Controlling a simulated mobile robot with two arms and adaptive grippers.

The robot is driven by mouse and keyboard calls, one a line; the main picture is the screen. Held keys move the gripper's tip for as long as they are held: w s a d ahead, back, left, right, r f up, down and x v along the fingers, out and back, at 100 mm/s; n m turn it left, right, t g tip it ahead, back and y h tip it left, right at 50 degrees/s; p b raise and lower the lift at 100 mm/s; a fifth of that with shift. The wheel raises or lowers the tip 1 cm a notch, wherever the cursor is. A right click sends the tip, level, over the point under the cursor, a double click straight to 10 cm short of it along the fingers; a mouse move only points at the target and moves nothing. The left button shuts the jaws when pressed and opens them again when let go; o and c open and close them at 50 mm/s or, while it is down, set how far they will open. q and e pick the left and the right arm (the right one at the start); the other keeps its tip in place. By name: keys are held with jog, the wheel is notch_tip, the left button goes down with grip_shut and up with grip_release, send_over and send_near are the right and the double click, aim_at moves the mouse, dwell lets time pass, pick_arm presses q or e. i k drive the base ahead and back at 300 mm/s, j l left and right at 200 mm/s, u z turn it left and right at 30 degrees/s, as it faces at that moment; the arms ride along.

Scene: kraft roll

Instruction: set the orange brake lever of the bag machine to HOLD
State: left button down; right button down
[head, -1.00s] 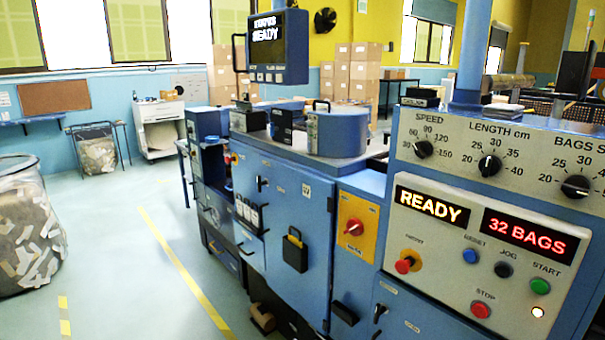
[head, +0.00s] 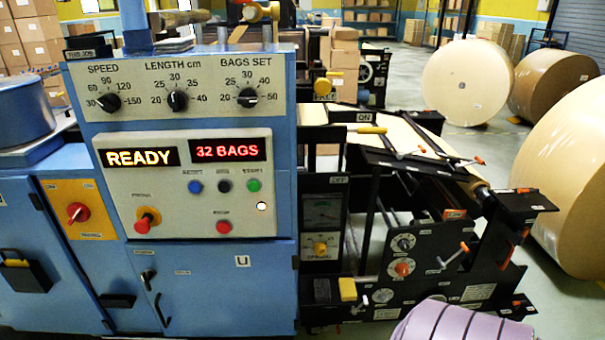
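The blue bag machine (head: 225,275) stands at left and centre, with READY and 32 BAGS lit on its panel. Its black roll stand (head: 425,285) is at the right. Several orange parts show there: a lever with an orange tip (head: 464,247) and pale shaft, an orange knob (head: 402,269) on a round dial, and an orange-tipped handle (head: 478,160) higher up. I cannot tell which is the brake lever, and no HOLD mark is readable. Neither of my grippers is in view.
Large kraft rolls (head: 566,190) stand on the floor at right, close to the stand. A lilac striped object (head: 462,325) is at the bottom edge. A yellow-handled lever (head: 370,130) is by an ON label. Grey floor shows between stand and rolls.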

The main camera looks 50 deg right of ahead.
aim_at(442, 266)
jog(key=z, duration=2.85)
